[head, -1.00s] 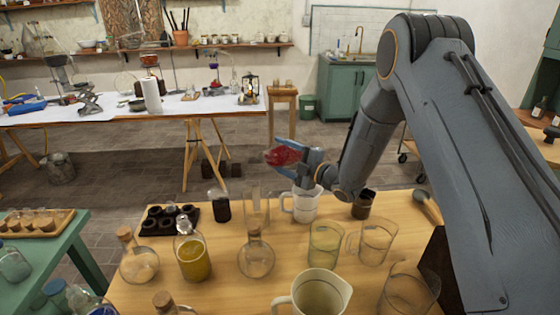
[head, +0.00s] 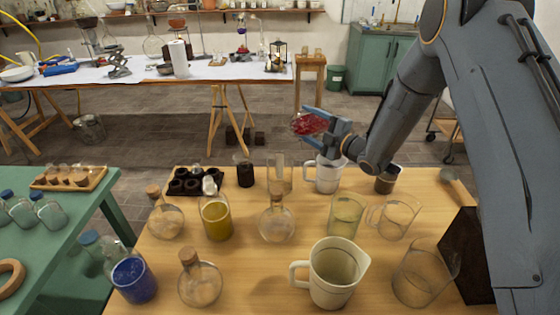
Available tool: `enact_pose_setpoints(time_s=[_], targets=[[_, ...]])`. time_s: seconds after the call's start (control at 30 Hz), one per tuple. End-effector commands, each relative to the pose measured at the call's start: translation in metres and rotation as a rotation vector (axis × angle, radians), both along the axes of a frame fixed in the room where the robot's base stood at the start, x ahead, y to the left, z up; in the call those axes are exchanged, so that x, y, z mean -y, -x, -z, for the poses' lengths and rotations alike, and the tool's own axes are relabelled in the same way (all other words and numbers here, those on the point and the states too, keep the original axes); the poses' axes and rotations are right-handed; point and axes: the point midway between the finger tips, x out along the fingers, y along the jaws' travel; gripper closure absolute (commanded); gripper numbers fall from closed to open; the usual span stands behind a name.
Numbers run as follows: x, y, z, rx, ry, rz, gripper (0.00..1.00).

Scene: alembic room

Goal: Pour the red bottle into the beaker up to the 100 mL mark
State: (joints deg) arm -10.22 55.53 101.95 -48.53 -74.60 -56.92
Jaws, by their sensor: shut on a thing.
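A bottle with red contents (head: 309,124) lies tilted nearly on its side, held in the air beyond the far edge of the wooden table. My gripper (head: 308,122) is shut on it, with blue fingers along its sides. Several clear glass vessels stand upright on the table: a greenish beaker (head: 346,216), a glass jug (head: 393,218), a tall cylinder (head: 280,174) and a large beaker (head: 425,274) at the right. They look empty. I cannot tell which is the task's beaker, and no 100 mL mark is readable. The bottle's mouth is not clear.
The wooden table (head: 250,270) also holds a yellow-filled bottle (head: 216,218), a round corked flask (head: 277,224), a cream jug (head: 335,274), a white mug (head: 324,174) and a dark rack (head: 190,182). A green table (head: 60,245) stands left.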

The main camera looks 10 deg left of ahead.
Motion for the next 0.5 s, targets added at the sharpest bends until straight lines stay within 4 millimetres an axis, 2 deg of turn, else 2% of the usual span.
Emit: enact_pose_setpoints(time_s=[0.5], targets=[[0.0004, -0.0005, -0.004, 0.022, 0.011, 0.001, 0.85]])
